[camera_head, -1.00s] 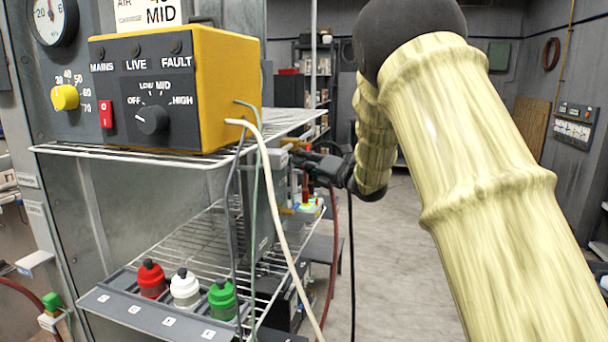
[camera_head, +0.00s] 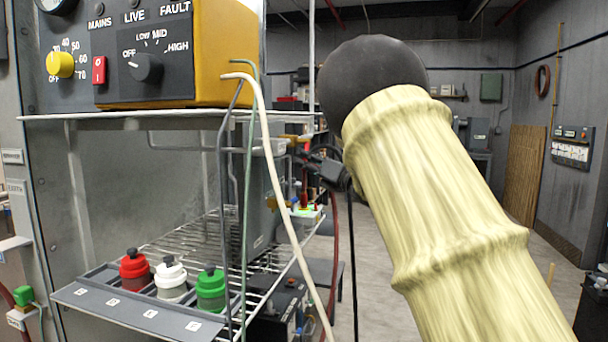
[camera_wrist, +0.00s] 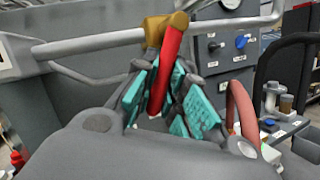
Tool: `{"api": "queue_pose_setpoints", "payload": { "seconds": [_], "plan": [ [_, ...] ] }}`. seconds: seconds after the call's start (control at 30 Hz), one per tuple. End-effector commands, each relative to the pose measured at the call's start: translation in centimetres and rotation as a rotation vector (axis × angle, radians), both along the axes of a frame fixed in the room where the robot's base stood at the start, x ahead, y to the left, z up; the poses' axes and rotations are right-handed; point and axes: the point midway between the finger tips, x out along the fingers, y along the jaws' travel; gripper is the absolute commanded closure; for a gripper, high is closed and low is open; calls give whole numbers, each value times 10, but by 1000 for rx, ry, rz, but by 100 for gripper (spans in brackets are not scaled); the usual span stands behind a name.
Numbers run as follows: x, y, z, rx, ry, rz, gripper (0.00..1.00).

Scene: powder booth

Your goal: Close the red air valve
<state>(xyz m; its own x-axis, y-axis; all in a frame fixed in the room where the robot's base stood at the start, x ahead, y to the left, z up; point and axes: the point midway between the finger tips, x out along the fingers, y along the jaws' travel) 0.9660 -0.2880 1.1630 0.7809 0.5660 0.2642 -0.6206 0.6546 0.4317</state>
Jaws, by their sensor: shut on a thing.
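The red air valve has a red lever (camera_wrist: 171,70) on a brass body (camera_wrist: 160,28), set on a grey pipe (camera_wrist: 90,45). In the wrist view the lever points down from the body, across the pipe. My gripper (camera_wrist: 163,98) is shut on the lever, with its teal pads on both sides of it. In the head view the red lever (camera_head: 304,183) hangs small and partly hidden beside my gripper (camera_head: 318,168), behind the rack's cables. My arm hides part of the gripper there.
A yellow control box (camera_head: 222,50) stands on the upper wire shelf. Red, white and green bottles (camera_head: 171,280) sit in a holder below. A red hose (camera_wrist: 240,108) curves right of my gripper. Open floor lies beyond.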

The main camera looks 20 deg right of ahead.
Motion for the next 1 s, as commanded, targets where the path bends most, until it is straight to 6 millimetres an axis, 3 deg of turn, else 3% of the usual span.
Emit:
{"api": "queue_pose_setpoints", "payload": {
  "seconds": [0.03, 0.2, 1.0],
  "plan": [
    [1, 0, -11, -12, -15, 0, 100],
    [5, -2, -14, -59, -82, 2, 100],
    [21, -13, -12, -244, -357, 2, 100]
  ]
}}
